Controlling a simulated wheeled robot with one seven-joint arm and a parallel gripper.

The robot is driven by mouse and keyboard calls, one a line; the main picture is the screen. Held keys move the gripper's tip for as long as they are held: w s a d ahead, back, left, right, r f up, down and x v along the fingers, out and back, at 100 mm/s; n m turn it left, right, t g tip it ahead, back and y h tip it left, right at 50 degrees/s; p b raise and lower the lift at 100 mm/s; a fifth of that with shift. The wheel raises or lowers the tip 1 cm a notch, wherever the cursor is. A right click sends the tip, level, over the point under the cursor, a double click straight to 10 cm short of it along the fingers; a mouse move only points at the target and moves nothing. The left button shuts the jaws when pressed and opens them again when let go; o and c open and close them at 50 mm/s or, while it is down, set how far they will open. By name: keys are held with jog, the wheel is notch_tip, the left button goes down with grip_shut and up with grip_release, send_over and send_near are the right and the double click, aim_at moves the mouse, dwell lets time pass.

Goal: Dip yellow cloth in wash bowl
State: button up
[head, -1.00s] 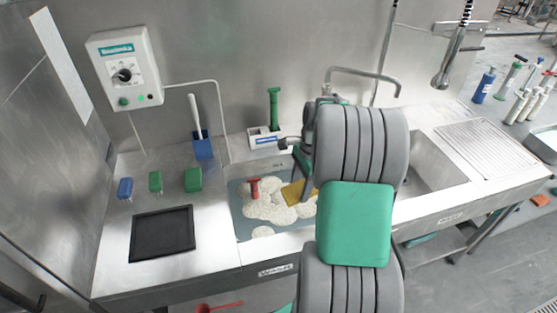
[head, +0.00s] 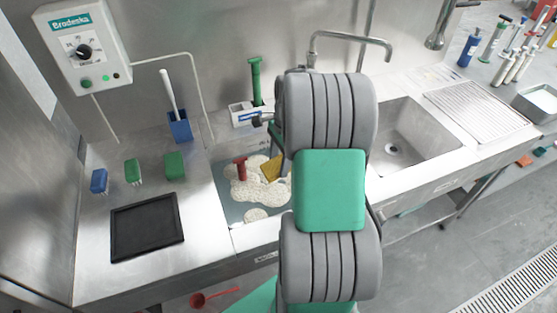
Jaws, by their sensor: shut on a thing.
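The yellow cloth (head: 272,168) shows as a small piece at the foamy water, just left of my arm. The wash bowl (head: 229,204) is a basin set into the steel counter, filled with water and white foam. My gripper (head: 279,150) is mostly hidden behind my grey and green arm; it is shut on the yellow cloth at the right part of the basin. How deep the cloth sits in the water cannot be told. A red-handled thing (head: 240,168) stands in the foam left of the cloth.
Left of the basin are a black tray (head: 147,226), blue and green brushes (head: 133,172) and a blue holder (head: 180,127). A green-handled tool (head: 256,82) stands behind the basin. A tap (head: 350,38) and an empty sink (head: 405,140) are to the right.

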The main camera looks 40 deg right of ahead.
notch_tip(320, 180, down, 13)
jog(key=b, duration=0.6)
jog(key=shift+r, duration=0.2)
jog(key=shift+r, duration=0.15)
notch_tip(320, 180, up, 17)
jog(key=p, duration=1.4)
send_over(277, 165)
jog(key=shift+d, duration=0.4)
jog(key=shift+f, duration=0.2)
